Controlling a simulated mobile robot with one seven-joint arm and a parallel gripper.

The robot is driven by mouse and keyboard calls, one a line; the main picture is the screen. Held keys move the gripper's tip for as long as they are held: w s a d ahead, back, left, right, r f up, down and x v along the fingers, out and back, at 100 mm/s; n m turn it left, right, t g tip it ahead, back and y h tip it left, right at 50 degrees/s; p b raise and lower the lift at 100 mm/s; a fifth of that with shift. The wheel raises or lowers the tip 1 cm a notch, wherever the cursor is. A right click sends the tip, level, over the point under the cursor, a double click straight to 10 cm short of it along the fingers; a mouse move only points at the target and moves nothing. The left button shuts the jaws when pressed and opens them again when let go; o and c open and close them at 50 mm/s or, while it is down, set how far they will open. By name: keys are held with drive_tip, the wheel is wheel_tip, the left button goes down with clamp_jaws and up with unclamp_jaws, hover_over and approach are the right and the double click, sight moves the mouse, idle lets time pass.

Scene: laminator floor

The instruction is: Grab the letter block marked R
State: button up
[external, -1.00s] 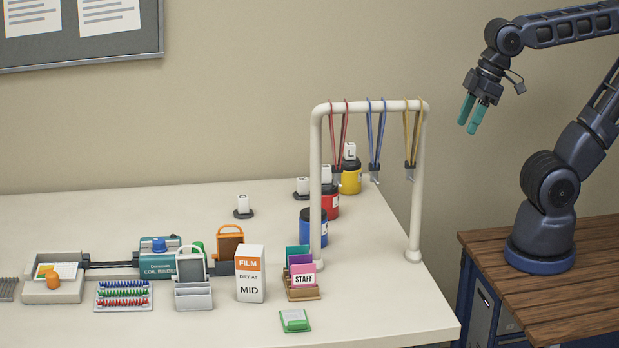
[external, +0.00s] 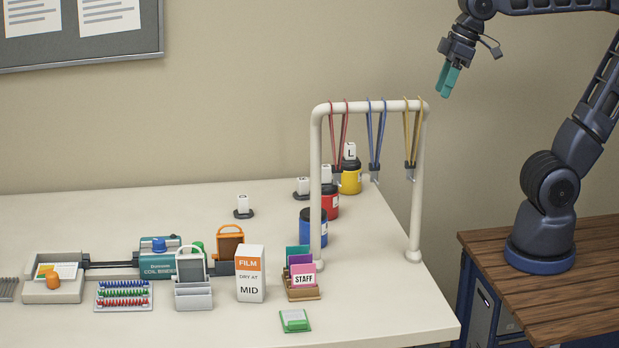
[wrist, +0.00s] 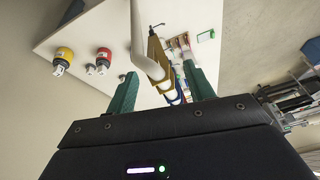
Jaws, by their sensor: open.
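Several small white letter blocks stand at the back of the table. The block marked L (external: 350,151) is on a yellow jar (external: 351,180). Another block (external: 326,172) is on a red jar (external: 330,205), partly behind the rack post. Two more stand on black bases: one block (external: 303,185) left of the jars and one block (external: 242,202) farther left. Their letters are too small to read, so I cannot tell which is R. My gripper (external: 449,79) is open and empty, in the air above and right of the rack. It also shows in the wrist view (wrist: 161,88).
A cream rack (external: 419,185) with hanging red, blue and yellow lanyards stands between my gripper and the blocks. A blue jar (external: 312,228), card holder (external: 303,293), film box (external: 250,273) and coil binder (external: 170,264) are nearer the front. The left back tabletop is clear.

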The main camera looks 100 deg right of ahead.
drive_tip(key=w+d+r+m, duration=0.2)
drive_tip(key=w+d+m, duration=0.1)
drive_tip(key=w+d, duration=0.5)
drive_tip(key=m+g+h, duration=0.4)
drive_tip(key=m, duration=0.8)
hover_over(303, 179)
drive_tip(key=a, duration=0.3)
wheel_tip(303, 179, down, 32)
drive_tip(key=x, duration=0.5)
drive_tip(key=shift+f, duration=0.35)
drive_tip(key=shift+h, duration=0.3)
drive_tip(key=shift+a+x, duration=0.1)
drive_tip(key=shift+x, duration=1.25)
drive_tip(key=shift+a+x, duration=0.15)
drive_tip(key=shift+x, duration=1.15)
drive_tip(key=shift+s, duration=0.2)
clamp_jaws()
